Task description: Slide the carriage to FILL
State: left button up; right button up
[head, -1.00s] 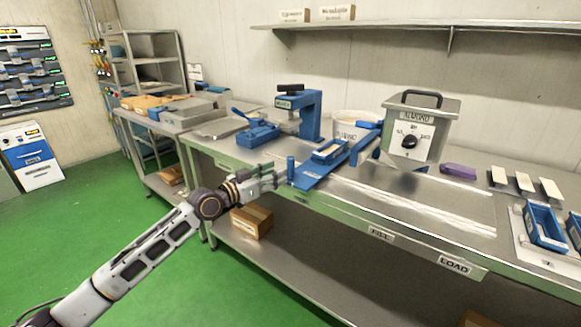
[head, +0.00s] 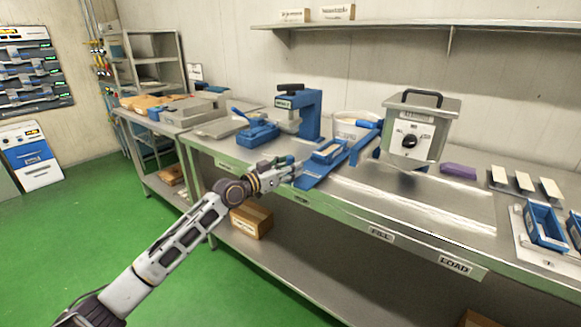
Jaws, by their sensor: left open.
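The blue carriage (head: 312,178) is a flat plate on the steel bench, bearing a small blue tray with a pale inside (head: 328,151). It stands left of the FILL label (head: 381,234) and the LOAD label (head: 454,265) on the bench's front edge. My left gripper (head: 286,163) is open at the carriage's left end, where its upright blue post stood in clear view earlier. The gripper now largely hides that post; I cannot tell whether they touch. My right gripper is not in view.
A grey box with a dial and top handle (head: 428,135) stands right of the carriage, with a white tub (head: 352,122) behind. A blue press (head: 310,112) is at the back left. Bare steel (head: 410,200) lies to the carriage's right. Blue trays (head: 545,230) are at far right.

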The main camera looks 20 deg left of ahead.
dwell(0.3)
pick_arm(q)
grip_shut()
jog(key=shift+d, duration=0.25)
dwell(0.4)
